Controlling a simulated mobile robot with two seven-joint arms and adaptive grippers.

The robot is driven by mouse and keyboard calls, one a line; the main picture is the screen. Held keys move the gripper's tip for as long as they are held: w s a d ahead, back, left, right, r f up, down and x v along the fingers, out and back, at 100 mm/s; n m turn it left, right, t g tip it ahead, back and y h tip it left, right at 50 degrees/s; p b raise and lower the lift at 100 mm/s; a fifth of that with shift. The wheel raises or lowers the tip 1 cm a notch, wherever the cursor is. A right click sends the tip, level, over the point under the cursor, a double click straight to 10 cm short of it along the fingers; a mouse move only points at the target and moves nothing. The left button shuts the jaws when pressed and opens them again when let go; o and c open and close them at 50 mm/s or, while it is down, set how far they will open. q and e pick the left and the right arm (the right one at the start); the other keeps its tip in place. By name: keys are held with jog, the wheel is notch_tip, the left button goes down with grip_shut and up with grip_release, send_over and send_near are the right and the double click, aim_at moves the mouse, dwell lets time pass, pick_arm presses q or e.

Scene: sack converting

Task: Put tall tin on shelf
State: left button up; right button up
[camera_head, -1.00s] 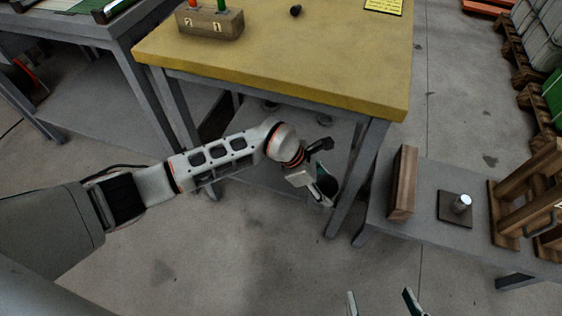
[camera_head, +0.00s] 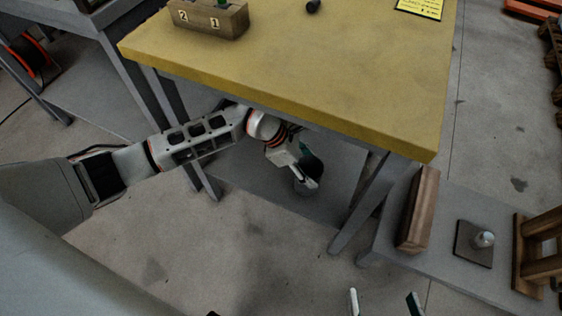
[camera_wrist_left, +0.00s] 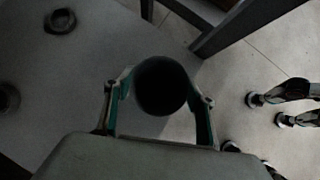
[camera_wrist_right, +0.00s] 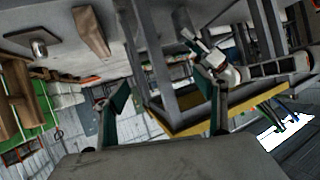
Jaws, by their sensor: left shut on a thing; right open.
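The tall tin (camera_wrist_left: 161,86) is a dark round cylinder seen end-on between the fingers of my left gripper (camera_wrist_left: 158,100) in the left wrist view. In the head view my left gripper (camera_head: 305,172) is shut on it below the yellow tabletop. The tin (camera_head: 313,165) is partly hidden by the fingers there. The grey lower shelf (camera_head: 250,180) lies under the table, behind and below the tin. I cannot tell whether the tin touches it. My right gripper (camera_head: 384,303) is open and empty at the bottom of the head view; its spread fingers also show in the right wrist view (camera_wrist_right: 170,98).
The yellow tabletop (camera_head: 290,70) overhangs my left arm. A table leg (camera_head: 360,205) stands right of the tin. A low grey bench (camera_head: 440,275) with a wooden block (camera_head: 418,210) is further right. A dark ring (camera_wrist_left: 60,21) lies on the shelf in the left wrist view.

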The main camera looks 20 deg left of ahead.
pick_arm(q)
jog(key=a+f+b, duration=0.3)
jog(key=a, duration=0.6)
jog(key=shift+f, duration=0.4)
jog(key=shift+w+a, duration=0.15)
jog(key=shift+c, duration=0.6)
jog(key=shift+w+r, duration=0.1)
jog(key=shift+r, duration=0.1)
jog(key=o, duration=1.6)
jog(key=shift+f, duration=0.15)
jog(key=shift+c, duration=0.2)
pick_arm(e)
jog(key=a+m, duration=0.1)
jog(key=s+a+m, duration=0.1)
jog(key=a, duration=0.1)
jog(key=a+f+m+y, duration=0.1)
jog(key=m, duration=0.1)
jog(key=shift+s+a, duration=0.25)
jog(key=shift+s, duration=0.1)
